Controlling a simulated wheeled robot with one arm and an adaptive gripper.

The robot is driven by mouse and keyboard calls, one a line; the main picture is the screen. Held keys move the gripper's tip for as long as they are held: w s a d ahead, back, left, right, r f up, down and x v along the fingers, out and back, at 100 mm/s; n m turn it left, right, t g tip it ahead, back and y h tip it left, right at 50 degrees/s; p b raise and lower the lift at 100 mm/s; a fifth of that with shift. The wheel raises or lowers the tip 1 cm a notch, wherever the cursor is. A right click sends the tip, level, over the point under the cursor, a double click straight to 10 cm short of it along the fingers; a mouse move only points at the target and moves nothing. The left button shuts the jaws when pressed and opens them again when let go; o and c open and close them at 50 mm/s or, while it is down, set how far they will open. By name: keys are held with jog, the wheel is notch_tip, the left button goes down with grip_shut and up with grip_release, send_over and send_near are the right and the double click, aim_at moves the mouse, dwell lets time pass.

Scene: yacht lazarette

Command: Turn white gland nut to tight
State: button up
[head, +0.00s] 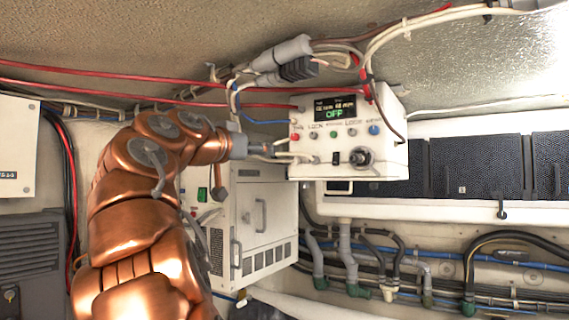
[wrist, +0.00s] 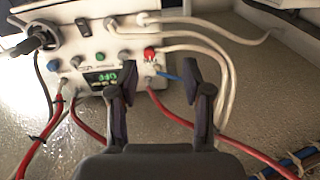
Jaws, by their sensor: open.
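A white control box (head: 384,113) with a display reading OFF hangs under the ceiling in the head view. In the wrist view its face (wrist: 85,42) appears upside down at the upper left. A small white round fitting, seemingly the white gland nut (wrist: 143,19), sits at the box's side with a white cable running from it. My gripper (head: 288,152) is at the left side of the box in the head view. In the wrist view my gripper (wrist: 161,80) has its two fingers apart, with the white fitting beyond the tips and nothing visibly held. Whether the nut is tight cannot be told.
Red, white and blue cables enter the box near my fingers; a blue cable (wrist: 168,75) shows between them. Dark panels (head: 480,168) are right of the box, with pipes and hoses below. Conduit (head: 283,54) runs above.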

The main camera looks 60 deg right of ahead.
aim_at(294, 160)
jog(key=shift+m+g, duration=0.3)
jog(key=shift+m, duration=0.1)
jog(key=shift+s+d+f+b, duration=0.15)
jog(key=shift+s+d+f, duration=0.15)
jog(key=shift+d, duration=1.7)
jog(key=shift+s+d+f+b, duration=0.15)
jog(key=shift+d+f, duration=0.1)
jog(key=shift+d, duration=1.7)
jog(key=shift+s+d+f+b, duration=0.15)
jog(key=shift+s+d+f, duration=0.15)
jog(key=shift+d, duration=1.7)
jog(key=shift+c, duration=0.2)
grip_shut()
